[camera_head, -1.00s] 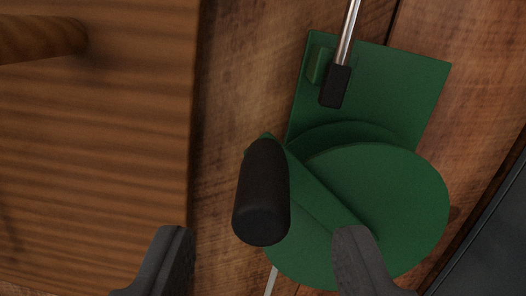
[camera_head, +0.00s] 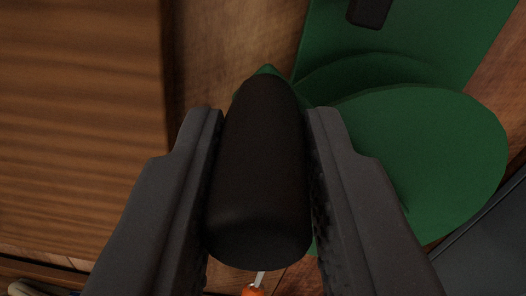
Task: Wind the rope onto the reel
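The green reel shows as a round disc (camera_head: 425,150) with a crank arm, mostly hidden behind my gripper, in front of a green mounting plate (camera_head: 440,35). The crank's black handle (camera_head: 260,175) points toward the camera. My gripper (camera_head: 264,125) has one finger on each side of this handle, shut on it. A thin pale strand (camera_head: 261,277) with an orange piece (camera_head: 253,291) shows below the handle; I cannot tell whether it is the rope.
A wooden board or box (camera_head: 80,120) fills the left side. A dark grey flat object (camera_head: 490,250) is at the lower right. A black grip end (camera_head: 369,12) shows at the top edge over the plate. A pale item (camera_head: 30,288) is cut off at the lower left.

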